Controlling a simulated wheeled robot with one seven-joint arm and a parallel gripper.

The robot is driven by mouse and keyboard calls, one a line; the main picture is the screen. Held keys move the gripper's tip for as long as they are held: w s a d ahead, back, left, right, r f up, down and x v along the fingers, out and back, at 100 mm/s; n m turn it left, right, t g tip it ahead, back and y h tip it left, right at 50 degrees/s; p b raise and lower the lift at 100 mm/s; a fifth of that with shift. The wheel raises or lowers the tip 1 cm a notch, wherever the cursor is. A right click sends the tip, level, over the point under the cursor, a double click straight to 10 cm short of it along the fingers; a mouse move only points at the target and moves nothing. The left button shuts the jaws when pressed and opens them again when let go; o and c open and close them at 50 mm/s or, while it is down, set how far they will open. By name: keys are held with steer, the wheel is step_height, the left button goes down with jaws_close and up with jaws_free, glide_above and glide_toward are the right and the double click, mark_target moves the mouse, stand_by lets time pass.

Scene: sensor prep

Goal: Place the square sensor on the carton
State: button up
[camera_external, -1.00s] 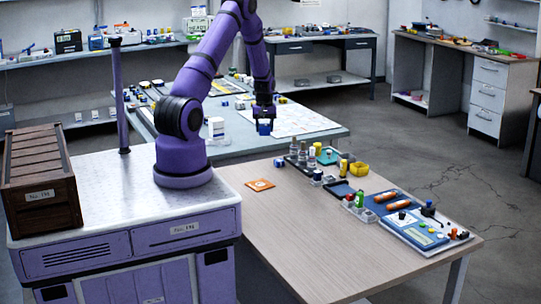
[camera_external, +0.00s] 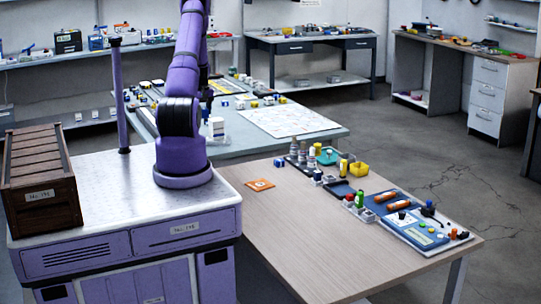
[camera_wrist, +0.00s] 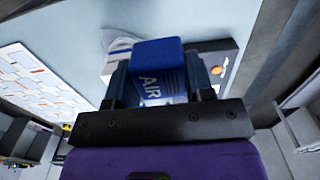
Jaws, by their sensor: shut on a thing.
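My gripper (camera_wrist: 160,95) is shut on a blue square sensor (camera_wrist: 158,54) marked "AIR", with one dark finger on each side of it. In the external view my gripper (camera_external: 207,108) hangs low over the far blue-grey table, mostly hidden behind my arm. The sensor cannot be made out there. A white container with a blue band (camera_external: 216,129) stands on that table, close to my gripper in the picture. I cannot tell for certain which thing is the carton.
A white printed sheet (camera_external: 290,120) lies on the far table (camera_external: 240,144), with small parts and boxes around its back.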

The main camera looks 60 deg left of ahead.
glide_above(216, 119)
steer(key=shift+d+f, duration=0.25)
steer(key=shift+f, duration=2.1)
steer(key=shift+f, duration=0.2)
steer(key=o, duration=0.9)
steer(key=shift+o, duration=0.2)
steer(key=shift+r, duration=0.1)
step_height(216, 119, up, 12)
steer(key=shift+r, duration=0.1)
